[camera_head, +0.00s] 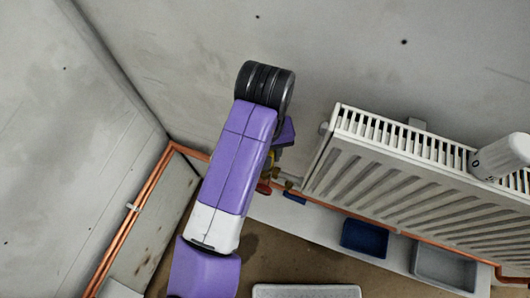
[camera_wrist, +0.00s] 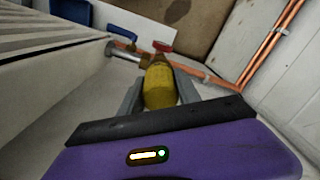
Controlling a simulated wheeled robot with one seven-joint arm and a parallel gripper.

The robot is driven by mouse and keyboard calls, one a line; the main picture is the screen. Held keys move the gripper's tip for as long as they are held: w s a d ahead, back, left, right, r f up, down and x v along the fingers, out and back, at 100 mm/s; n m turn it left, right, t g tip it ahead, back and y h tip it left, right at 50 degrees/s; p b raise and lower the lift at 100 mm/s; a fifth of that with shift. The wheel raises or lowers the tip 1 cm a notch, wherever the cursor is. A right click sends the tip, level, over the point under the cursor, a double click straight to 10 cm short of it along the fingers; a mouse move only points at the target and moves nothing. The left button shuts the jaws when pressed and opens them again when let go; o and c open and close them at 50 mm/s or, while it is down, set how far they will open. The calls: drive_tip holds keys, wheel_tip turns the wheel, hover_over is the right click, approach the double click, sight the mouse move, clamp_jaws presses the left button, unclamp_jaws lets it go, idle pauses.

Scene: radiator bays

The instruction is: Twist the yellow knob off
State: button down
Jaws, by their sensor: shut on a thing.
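The yellow knob (camera_wrist: 160,86) sits between the two fingers of my gripper (camera_wrist: 160,92) in the wrist view. The fingers are shut on its sides. Just beyond it, a metal valve fitting (camera_wrist: 126,54) runs left to the radiator (camera_wrist: 45,62). In the head view my purple and white arm covers most of the knob, and only a sliver of yellow (camera_head: 272,156) shows beside it. The radiator (camera_head: 400,175) is at the right there, with the valve pipe (camera_head: 289,181) at its lower left corner. I cannot tell whether the knob is still seated on the valve.
A red piece (camera_wrist: 159,47) is just past the knob. Copper pipes (camera_head: 143,207) run along the left wall and below the radiator. A blue tray (camera_head: 364,238) and a grey tray (camera_head: 444,266) lie under the radiator. A white dial (camera_head: 499,157) is at its right.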

drive_tip(key=shift+r+p, duration=1.95)
drive_tip(key=shift+r, duration=0.3)
